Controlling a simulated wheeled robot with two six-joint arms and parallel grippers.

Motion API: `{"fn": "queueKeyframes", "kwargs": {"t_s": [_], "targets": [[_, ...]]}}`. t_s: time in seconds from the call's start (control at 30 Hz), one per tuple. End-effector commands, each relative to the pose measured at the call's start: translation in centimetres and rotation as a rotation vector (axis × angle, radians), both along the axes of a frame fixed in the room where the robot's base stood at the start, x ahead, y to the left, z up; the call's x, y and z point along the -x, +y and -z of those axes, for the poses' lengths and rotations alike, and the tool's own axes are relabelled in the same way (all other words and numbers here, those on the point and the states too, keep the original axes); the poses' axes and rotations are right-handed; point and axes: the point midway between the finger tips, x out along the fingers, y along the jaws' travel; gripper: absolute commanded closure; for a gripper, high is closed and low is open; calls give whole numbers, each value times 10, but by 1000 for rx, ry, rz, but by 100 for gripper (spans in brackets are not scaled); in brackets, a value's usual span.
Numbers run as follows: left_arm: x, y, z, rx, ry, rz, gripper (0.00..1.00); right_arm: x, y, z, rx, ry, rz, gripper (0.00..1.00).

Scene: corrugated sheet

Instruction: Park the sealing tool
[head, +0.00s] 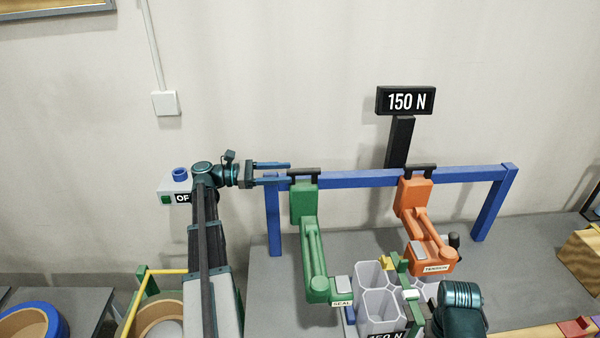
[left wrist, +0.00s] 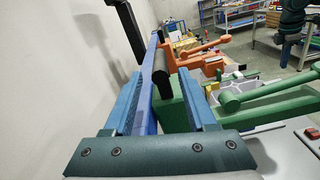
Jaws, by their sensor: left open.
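The green sealing tool (head: 312,245), labelled SEAL, hangs from the blue rail (head: 350,178) near its left end, with a black handle on top. In the left wrist view its green body (left wrist: 175,110) shows beyond and between my fingers. My left gripper (head: 289,173) is open at the rail's left end, its fingers pointing right at the black handle (left wrist: 168,60). Whether the handle lies between the fingertips or just past them is hard to tell. My right arm shows at the lower right, but its fingers cannot be made out.
An orange tool (head: 418,215), labelled TENSION, hangs further right on the rail. A black sign (head: 405,101) reads 150 N. Clear hexagonal tubes (head: 378,303) stand below the tools. A switch box (head: 174,187) reading OF is at left.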

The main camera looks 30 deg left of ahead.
Motion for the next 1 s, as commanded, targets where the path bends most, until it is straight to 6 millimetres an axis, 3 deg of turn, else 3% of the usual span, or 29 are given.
{"fn": "queueKeyframes", "kwargs": {"t_s": [0.1,0.33,1.0], "targets": [[13,20,0,0,0,-2,43,0,0,0,0,0,0,100],[29,39,0,-1,1,0,43,0,0,0,0,0,0,100],[33,43,0,-1,1,0,43,0,0,0,0,0,0,100]]}}
